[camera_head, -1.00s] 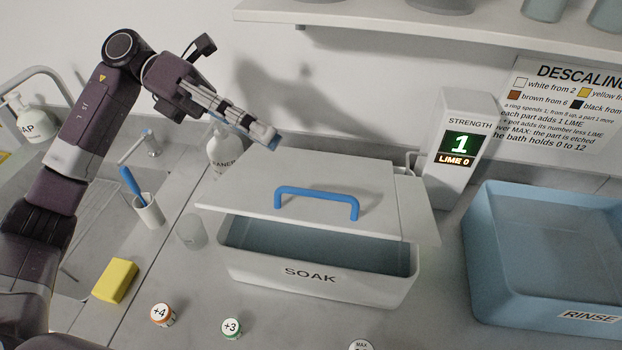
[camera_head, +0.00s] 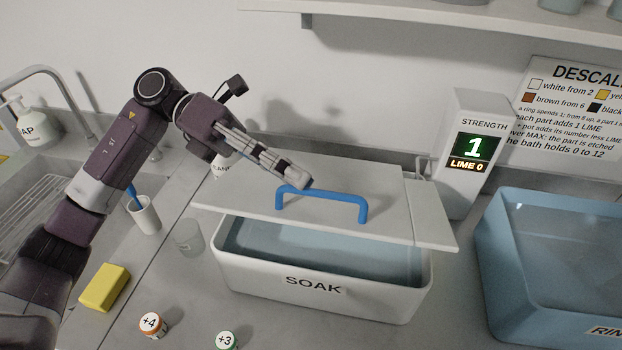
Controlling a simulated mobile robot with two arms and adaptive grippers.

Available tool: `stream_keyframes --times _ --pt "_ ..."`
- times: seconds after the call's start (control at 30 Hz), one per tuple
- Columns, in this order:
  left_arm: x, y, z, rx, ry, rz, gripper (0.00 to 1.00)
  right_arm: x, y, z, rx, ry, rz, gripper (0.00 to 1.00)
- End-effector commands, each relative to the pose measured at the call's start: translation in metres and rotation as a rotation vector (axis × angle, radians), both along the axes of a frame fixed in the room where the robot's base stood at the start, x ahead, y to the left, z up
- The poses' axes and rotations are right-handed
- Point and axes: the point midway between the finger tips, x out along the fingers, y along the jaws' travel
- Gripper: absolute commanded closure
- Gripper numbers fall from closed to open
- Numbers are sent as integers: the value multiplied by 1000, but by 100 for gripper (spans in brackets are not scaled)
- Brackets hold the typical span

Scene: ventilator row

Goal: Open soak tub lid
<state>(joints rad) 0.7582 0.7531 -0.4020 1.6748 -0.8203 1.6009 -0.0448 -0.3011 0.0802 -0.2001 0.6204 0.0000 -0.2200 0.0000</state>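The white soak tub (camera_head: 318,289) stands on the counter, labelled SOAK. Its grey-white lid (camera_head: 350,182) covers the back part, and the front part is uncovered, showing bluish liquid inside. A blue bar handle (camera_head: 325,194) stands up from the lid near its front edge. My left gripper (camera_head: 297,181) reaches in from the left, its fingertips over the lid at the left end of the handle. Whether they touch the handle is not clear. The fingers look close together, but the gap between them is hidden. My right gripper is not in view.
A blue rinse tub (camera_head: 515,295) stands at right, and the strength display (camera_head: 473,148) behind reads 1 and LIME 0. A clear cup (camera_head: 188,237), a yellow sponge (camera_head: 105,287) and pots marked +4 (camera_head: 152,325) and +3 (camera_head: 226,341) lie left and in front. A shelf overhangs.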

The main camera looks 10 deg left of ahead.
Motion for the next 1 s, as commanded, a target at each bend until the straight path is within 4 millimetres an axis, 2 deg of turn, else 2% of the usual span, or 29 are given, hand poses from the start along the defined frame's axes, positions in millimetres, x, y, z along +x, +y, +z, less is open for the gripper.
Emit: stream_keyframes --times 0.1,0.3,0.57,0.7,1.0 --pt "-6 -16 -1 -2 1 -2 84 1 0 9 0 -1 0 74" --pt "-10 -30 -6 -1 0 0 84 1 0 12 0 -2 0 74" --pt "-11 -31 -7 -1 0 1 84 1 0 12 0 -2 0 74" --pt "-11 -31 -7 -1 0 0 100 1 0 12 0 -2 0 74" --pt "-11 -31 -6 -3 -1 -2 100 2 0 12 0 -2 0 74"
